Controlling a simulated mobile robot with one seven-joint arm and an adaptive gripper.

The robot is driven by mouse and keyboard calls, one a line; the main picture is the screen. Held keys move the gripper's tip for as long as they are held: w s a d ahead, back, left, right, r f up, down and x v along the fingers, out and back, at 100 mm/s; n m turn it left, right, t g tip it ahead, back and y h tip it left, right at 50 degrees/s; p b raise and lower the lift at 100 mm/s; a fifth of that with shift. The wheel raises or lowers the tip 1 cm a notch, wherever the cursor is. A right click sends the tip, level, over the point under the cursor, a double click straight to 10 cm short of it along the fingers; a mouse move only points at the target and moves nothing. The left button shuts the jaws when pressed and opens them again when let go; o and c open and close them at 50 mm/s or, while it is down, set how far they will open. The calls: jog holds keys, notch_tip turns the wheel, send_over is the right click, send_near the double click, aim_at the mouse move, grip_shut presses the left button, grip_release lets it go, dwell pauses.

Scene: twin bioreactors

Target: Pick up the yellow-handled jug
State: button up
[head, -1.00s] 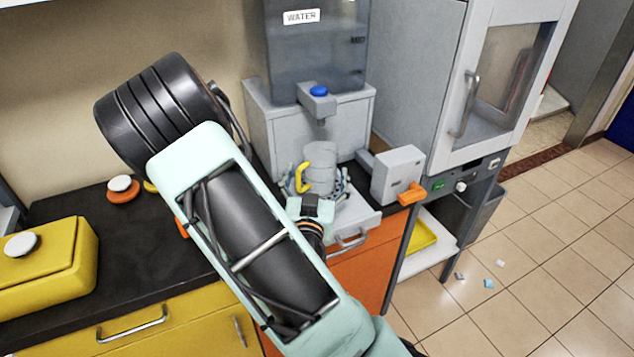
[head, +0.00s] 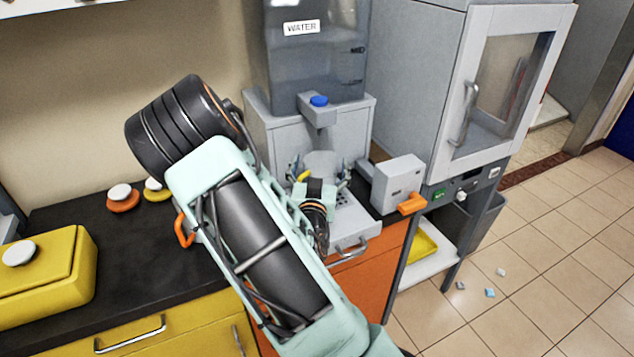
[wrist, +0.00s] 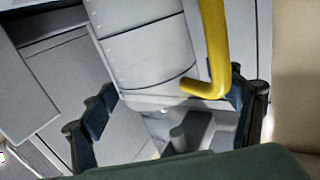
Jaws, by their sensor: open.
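The yellow-handled jug (head: 320,161) is a clear grey vessel under the spout of the water dispenser. My wrist hides its lower part in the head view. Its yellow handle (head: 303,176) shows at its left there. My gripper (head: 319,172) is open, with one finger on each side of the jug. In the wrist view the right finger of my gripper (wrist: 172,108) is close to the handle. I cannot tell whether either finger touches.
The water dispenser (head: 275,125) stands behind the jug, its blue-buttoned spout above. A grey box with an orange lever (head: 411,203) stands to the right. An orange handle (head: 183,230) shows beside my arm. A yellow box (head: 50,265) sits at the left of the black counter.

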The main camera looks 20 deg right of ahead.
jog(key=shift+c, duration=0.3)
jog(key=c, duration=2.1)
jog(key=shift+o, duration=0.2)
jog(key=shift+r, duration=0.2)
